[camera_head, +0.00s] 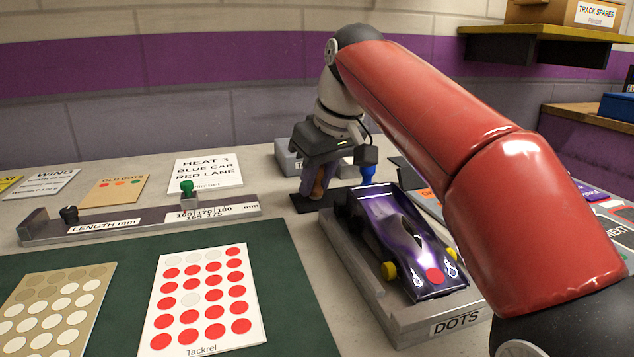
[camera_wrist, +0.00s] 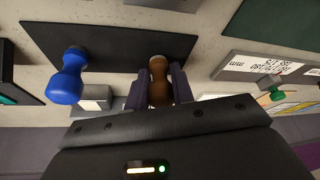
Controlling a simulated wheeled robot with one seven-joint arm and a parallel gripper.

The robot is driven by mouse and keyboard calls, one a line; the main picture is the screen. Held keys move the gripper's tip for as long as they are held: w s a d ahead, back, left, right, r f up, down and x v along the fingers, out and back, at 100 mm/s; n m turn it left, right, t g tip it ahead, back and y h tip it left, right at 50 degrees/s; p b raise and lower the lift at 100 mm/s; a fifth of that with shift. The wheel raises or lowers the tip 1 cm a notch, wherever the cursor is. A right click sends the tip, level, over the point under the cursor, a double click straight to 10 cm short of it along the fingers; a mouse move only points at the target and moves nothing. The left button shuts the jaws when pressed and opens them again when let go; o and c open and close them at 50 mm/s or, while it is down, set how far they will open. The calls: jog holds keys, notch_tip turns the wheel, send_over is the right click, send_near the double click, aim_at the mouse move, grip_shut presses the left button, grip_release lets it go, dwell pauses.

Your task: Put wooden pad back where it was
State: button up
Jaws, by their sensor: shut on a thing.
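The wooden pad (camera_wrist: 158,78) is a brown, rounded, handle-shaped piece. My gripper (camera_wrist: 156,88) is shut on it, with one dark finger on each side in the wrist view. In the head view the pad (camera_head: 318,186) shows partly between the fingers of my gripper (camera_head: 316,185), low over a flat black mat (camera_head: 308,204). The black mat also shows in the wrist view (camera_wrist: 110,45). A blue pad-like piece (camera_wrist: 68,78) stands on the mat beside the wooden pad, apart from it. I cannot tell whether the wooden pad touches the mat.
A purple car (camera_head: 405,235) sits in the DOTS cradle (camera_head: 440,322), right of my gripper. The LENGTH gauge (camera_head: 130,222) with a green knob (camera_head: 187,187) lies to the left. A card with red dots (camera_head: 205,300) lies on the green mat (camera_head: 285,285). A grey block (camera_head: 288,158) is behind my gripper.

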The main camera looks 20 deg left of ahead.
jog(key=shift+f, duration=0.1)
jog(key=o, duration=1)
jog(key=shift+f+b, duration=0.2)
jog(key=shift+b, duration=0.1)
jog(key=v, duration=0.2)
jog(key=p+v, duration=0.1)
jog(key=v, duration=0.1)
jog(key=p+v, duration=0.1)
jog(key=v, duration=0.1)
jog(key=shift+a+r, duration=0.25)
jog(key=shift+r, duration=0.25)
jog(key=shift+s+d+r+p, duration=0.25)
jog(key=shift+r+p, duration=0.15)
jog(key=shift+r, duration=0.2)
